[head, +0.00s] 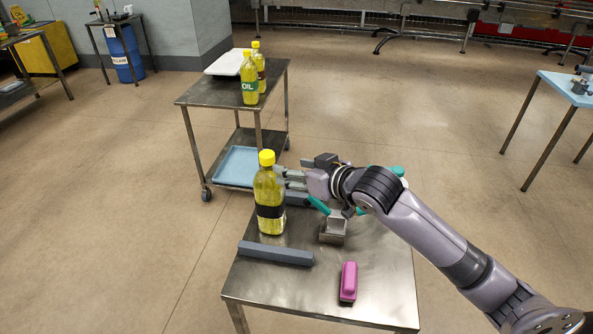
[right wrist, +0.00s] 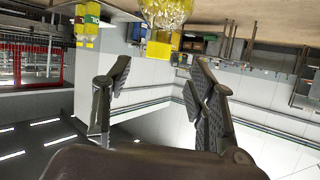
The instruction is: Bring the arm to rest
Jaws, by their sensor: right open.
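My right arm reaches in from the lower right over the small metal table (head: 385,285). Its gripper (head: 284,178) is just right of a bottle of yellow oil (head: 268,190) with a yellow cap and a black band. The bottle stands upright on the table. In the right wrist view the picture is upside down and the two fingers (right wrist: 160,85) are spread apart with nothing between them. The bottle (right wrist: 166,12) shows at the top edge there, beyond the fingers. My left gripper is out of view.
A grey bar (head: 275,253) lies at the table's left front, near a pink object (head: 348,282). A small metal holder (head: 333,231) and a teal-handled item (head: 319,205) lie beneath my arm. Behind, a cart (head: 215,95) carries oil bottles (head: 249,82) and a white tray (head: 226,63).

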